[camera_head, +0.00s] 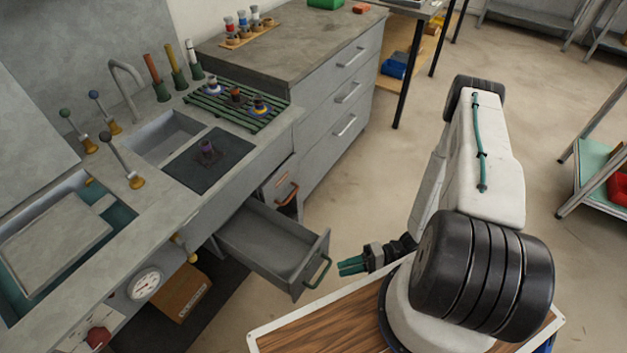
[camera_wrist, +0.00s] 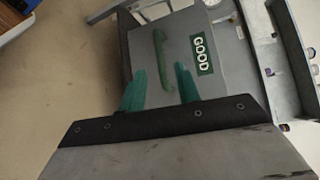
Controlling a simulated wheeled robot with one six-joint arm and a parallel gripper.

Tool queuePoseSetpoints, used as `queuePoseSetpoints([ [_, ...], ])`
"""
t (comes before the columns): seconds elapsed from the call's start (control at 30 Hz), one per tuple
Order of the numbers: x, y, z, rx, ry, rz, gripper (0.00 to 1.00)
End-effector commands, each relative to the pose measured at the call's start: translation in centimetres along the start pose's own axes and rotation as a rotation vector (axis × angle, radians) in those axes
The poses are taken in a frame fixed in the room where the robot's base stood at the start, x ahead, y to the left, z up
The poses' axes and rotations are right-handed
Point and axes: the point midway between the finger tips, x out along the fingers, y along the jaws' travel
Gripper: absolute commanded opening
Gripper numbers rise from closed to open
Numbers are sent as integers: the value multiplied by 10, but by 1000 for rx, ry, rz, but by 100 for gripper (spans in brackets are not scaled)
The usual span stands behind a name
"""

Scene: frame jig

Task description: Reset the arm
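My gripper (camera_head: 352,265) is at the end of my folded arm, low and just right of the open drawer (camera_head: 262,240). Its two green fingers are apart with nothing between them, as the wrist view (camera_wrist: 160,88) shows. The drawer is pulled out and looks empty. Its green handle (camera_head: 318,271) is left of the fingertips with a gap between. In the wrist view the grey drawer front (camera_wrist: 190,45) carries a "GOOD" label (camera_wrist: 202,55), and the green handle (camera_wrist: 162,55) shows beyond the fingers.
The counter holds a sink (camera_head: 165,135), a dark mat (camera_head: 190,170) with a purple-topped piece, a green rack (camera_head: 235,105) and upright levers. A cardboard box (camera_head: 182,292) is under the counter. Grey drawers (camera_head: 345,95) stand behind. Floor (camera_head: 385,165) behind my gripper is clear.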

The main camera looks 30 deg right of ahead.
Motion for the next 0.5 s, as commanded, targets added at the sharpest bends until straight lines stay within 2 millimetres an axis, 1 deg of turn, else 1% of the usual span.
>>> queuePoseSetpoints([
  [0.17,0,0,0,11,0,0,32],
  [0.3,0,-1,1,109,-7,-3,32],
  [0.37,1,-3,6,180,-26,-9,32],
  [0.43,3,-8,18,278,-65,-21,32],
  [0.5,0,-19,26,365,-109,-22,32],
])
